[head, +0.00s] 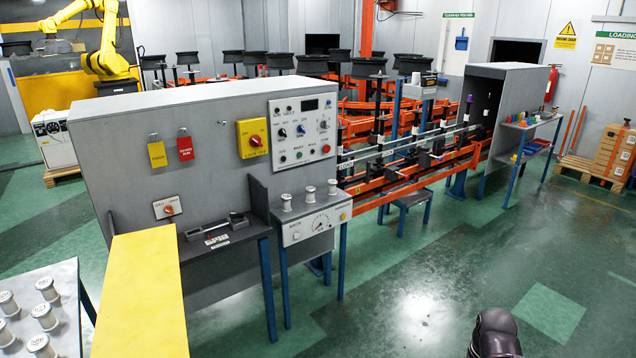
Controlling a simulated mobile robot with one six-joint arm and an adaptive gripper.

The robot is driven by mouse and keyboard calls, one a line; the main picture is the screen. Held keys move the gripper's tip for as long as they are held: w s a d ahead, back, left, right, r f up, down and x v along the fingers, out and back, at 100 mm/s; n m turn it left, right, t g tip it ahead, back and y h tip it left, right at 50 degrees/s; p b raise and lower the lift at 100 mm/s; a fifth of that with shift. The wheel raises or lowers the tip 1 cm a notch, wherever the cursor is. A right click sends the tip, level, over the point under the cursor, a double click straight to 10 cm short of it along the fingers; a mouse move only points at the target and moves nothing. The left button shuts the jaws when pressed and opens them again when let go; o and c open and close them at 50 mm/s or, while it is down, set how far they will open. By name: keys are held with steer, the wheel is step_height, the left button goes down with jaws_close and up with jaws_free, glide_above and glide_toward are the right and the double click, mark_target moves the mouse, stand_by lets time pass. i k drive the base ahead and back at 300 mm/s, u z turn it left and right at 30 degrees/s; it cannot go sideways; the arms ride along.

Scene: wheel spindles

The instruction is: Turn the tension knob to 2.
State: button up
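A grey control box (313,222) on blue legs stands front centre. Its sloped face has a round dial scale (319,223) with a needle, a small knob (296,237) at left and a small yellow-green part (342,216) at right. Its lettering is too small to read, so I cannot tell for sure which knob is the tension knob or its setting. An upright panel (303,130) above it carries several small knobs and buttons, including a blue one and a red one. A dark rounded part of my arm shows at the bottom right. My gripper is not in view.
Three white spools (309,195) stand on top of the control box. A grey bench (222,236) with a black fixture adjoins it at left, beside a yellow surface (138,295). Orange-railed machinery (415,180) runs behind. The green floor (420,290) front right is clear.

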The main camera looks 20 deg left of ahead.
mark_target(236, 217)
steer(key=u, duration=0.4)
steer(key=i, duration=0.95)
steer(key=u, duration=0.6)
steer(key=i, duration=0.75)
steer(key=u, duration=0.25)
